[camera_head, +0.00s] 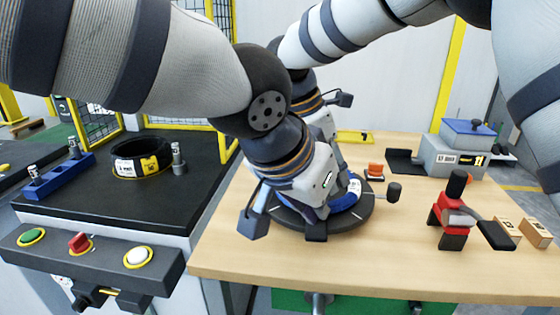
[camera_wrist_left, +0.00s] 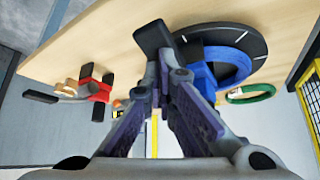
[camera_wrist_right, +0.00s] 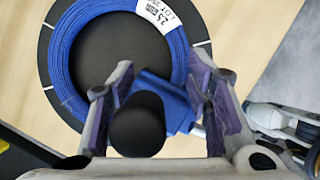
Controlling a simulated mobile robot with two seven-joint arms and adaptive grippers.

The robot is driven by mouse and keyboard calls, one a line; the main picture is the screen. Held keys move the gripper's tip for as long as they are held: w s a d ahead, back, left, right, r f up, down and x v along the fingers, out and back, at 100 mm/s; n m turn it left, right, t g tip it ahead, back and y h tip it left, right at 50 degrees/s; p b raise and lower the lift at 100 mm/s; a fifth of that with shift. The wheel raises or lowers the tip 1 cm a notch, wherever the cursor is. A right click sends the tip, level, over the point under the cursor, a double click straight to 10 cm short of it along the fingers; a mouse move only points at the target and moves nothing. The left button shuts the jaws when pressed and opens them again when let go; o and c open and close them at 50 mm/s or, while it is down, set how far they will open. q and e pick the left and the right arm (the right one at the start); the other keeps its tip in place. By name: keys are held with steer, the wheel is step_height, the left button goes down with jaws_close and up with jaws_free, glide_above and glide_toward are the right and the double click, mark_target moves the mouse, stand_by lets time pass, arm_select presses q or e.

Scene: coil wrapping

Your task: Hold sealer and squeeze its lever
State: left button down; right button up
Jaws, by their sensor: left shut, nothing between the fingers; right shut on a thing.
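The tool that I take to be the sealer, with a blue body and a black handle, shows in the right wrist view (camera_wrist_right: 178,103) over the edge of the blue coil (camera_wrist_right: 66,75). My right gripper (camera_wrist_right: 158,78) is shut on it, with the black round handle end between the fingers. My left gripper (camera_wrist_left: 170,75) is shut and empty at a black block (camera_wrist_left: 153,36), probably the tool's lever; I cannot tell if they touch. The blue body also shows beside it (camera_wrist_left: 203,78). In the head view my left gripper (camera_head: 318,212) hides most of the tool and my right gripper.
The coil lies on a black turntable (camera_head: 360,215) on the wooden table (camera_head: 240,250). A red and black tool (camera_head: 450,215) stands to the right, near small boxes (camera_head: 535,232). A grey and blue device (camera_head: 460,145) is at the back right. A black coil (camera_head: 140,158) sits at left.

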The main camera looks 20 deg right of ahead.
arm_select(q)
steer(key=shift+f, duration=0.5)
arm_select(e)
steer(key=shift+f, duration=0.35)
arm_select(q)
steer(key=shift+r, duration=2.55)
